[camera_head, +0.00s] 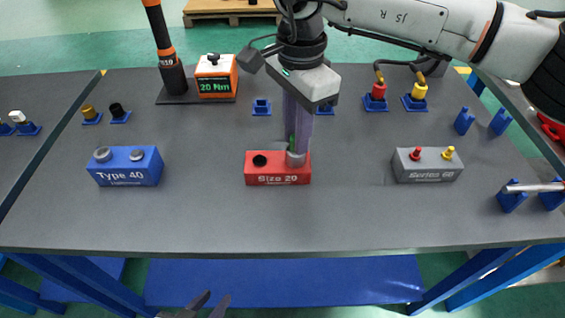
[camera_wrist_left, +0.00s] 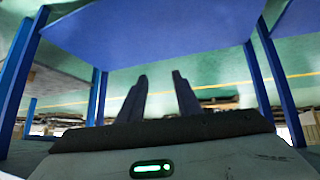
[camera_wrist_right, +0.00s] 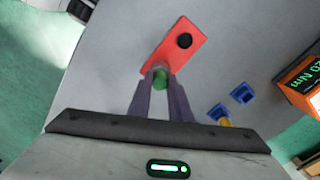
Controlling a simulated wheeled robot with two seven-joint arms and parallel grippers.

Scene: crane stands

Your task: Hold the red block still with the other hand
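The red block (camera_head: 275,179), marked "Size 20", sits on the dark table, with a dark hole or knob at its left end. It also shows in the right wrist view (camera_wrist_right: 172,48). My right gripper (camera_head: 296,150) points down over the block's right end. Its fingers close on a green-topped piece (camera_wrist_right: 160,82), whose grey lower part (camera_head: 296,159) stands at that end of the block. The fingers hide much of this piece. My left gripper (camera_head: 208,300) is below the table's front edge, away from the block. Its fingers (camera_wrist_left: 160,95) are apart and empty.
A blue "Type 40" block (camera_head: 127,171) stands left and a grey "Series 60" block (camera_head: 428,170) right. Behind are a "20 Nm" box (camera_head: 216,76), an upright black-orange tool (camera_head: 163,45) and blue holders (camera_head: 262,107). The table front is clear.

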